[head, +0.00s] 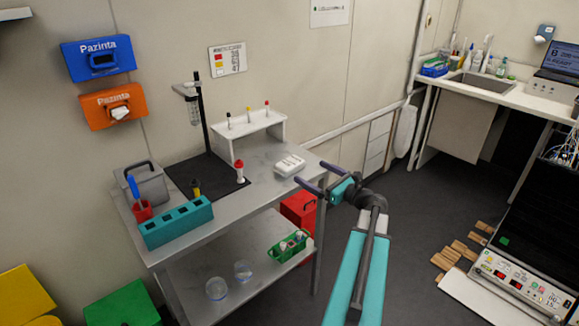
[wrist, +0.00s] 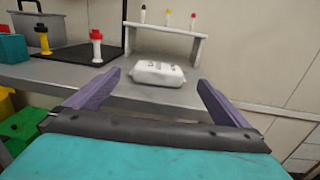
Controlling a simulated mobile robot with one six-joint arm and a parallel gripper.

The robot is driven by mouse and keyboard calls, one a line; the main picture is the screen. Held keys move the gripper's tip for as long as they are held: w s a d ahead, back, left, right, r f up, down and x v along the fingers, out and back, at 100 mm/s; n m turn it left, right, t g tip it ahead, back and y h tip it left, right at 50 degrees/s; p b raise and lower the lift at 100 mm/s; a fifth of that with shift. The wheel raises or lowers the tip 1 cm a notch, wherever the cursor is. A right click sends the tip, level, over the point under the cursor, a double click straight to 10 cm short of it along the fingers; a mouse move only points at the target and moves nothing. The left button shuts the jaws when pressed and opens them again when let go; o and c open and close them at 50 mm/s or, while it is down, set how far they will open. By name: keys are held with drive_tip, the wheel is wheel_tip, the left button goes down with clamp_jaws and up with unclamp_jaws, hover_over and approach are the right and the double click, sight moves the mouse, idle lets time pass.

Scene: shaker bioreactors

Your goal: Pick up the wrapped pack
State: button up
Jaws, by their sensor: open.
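The wrapped pack (head: 289,165) is a small white packet with dark print. It lies flat on the metal table (head: 262,187) near its right end, in front of a white rack. In the wrist view the pack (wrist: 158,74) sits ahead, between the lines of my two purple fingers. My gripper (head: 311,175) is open and empty, just right of the table edge in the head view. In the wrist view my gripper (wrist: 157,82) has its fingers spread wider than the pack. The fingers do not appear to touch the pack.
The white rack (head: 247,132) with several small tubes stands behind the pack. A red-capped bottle (head: 240,171) is to its left on a black stand base. A teal block (head: 177,224) and a grey box (head: 148,184) are farther left. A red box (head: 299,211) stands below.

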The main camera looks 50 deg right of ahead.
sight(290, 161)
drive_tip(key=shift+w+p, duration=0.7)
drive_tip(key=shift+w, duration=2.9)
drive_tip(key=shift+w, duration=0.1)
drive_tip(key=shift+w+f+p, duration=0.15)
drive_tip(key=shift+w+p, duration=0.4)
drive_tip(key=shift+w, duration=0.7)
drive_tip(key=shift+w+f+p, duration=0.1)
drive_tip(key=shift+w+p, duration=0.45)
drive_tip(key=shift+w, duration=0.7)
drive_tip(key=shift+c, duration=0.4)
drive_tip(key=c, duration=0.8)
